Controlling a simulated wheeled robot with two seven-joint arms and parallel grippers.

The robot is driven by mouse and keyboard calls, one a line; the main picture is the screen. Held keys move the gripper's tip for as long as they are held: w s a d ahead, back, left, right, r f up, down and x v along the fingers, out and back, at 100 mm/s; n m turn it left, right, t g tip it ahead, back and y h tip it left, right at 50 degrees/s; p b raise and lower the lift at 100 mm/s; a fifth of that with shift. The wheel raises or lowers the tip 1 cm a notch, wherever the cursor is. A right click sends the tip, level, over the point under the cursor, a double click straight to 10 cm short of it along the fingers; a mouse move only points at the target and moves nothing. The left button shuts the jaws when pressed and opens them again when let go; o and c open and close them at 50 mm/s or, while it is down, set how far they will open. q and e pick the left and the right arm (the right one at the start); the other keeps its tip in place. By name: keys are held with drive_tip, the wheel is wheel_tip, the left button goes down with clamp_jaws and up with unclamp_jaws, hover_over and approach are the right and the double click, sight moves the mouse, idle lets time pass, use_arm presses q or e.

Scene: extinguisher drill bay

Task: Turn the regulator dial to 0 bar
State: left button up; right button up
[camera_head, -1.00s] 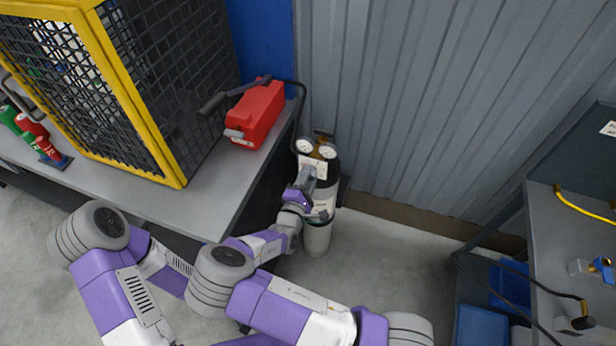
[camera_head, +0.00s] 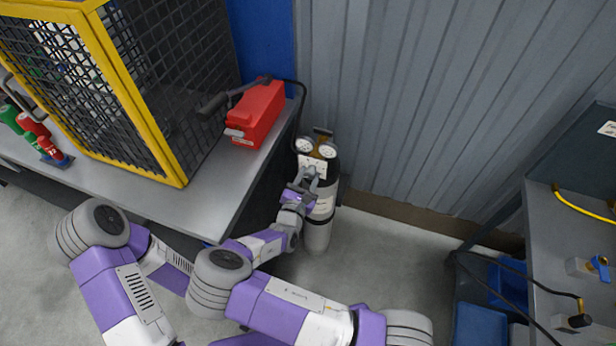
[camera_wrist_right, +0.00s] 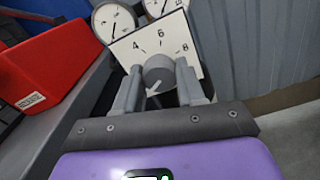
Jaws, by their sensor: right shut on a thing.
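The regulator dial is a grey round knob (camera_wrist_right: 159,70) on a white scale plate (camera_wrist_right: 119,50), whose numbers 4, 6 and 8 show in the right wrist view. A white mark on the knob points to the lower left, below the 4. My right gripper (camera_wrist_right: 158,84) is shut on the knob, one finger on each side. In the head view, this gripper (camera_head: 309,178) is at the white plate (camera_head: 313,163) on the front of a gas cylinder (camera_head: 318,230); the knob is hard to make out there. My left gripper is out of view.
Two round gauges (camera_head: 327,151) sit above the plate. A red box (camera_head: 258,112) stands on the grey bench (camera_head: 190,210) to the left, beside a yellow-framed mesh cage (camera_head: 115,90). A corrugated wall (camera_head: 430,100) is behind. Another bench (camera_head: 560,235) stands at right.

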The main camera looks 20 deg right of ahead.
drive_tip(key=shift+n, duration=1.3)
drive_tip(key=o, duration=1)
drive_tip(key=shift+o, duration=0.2)
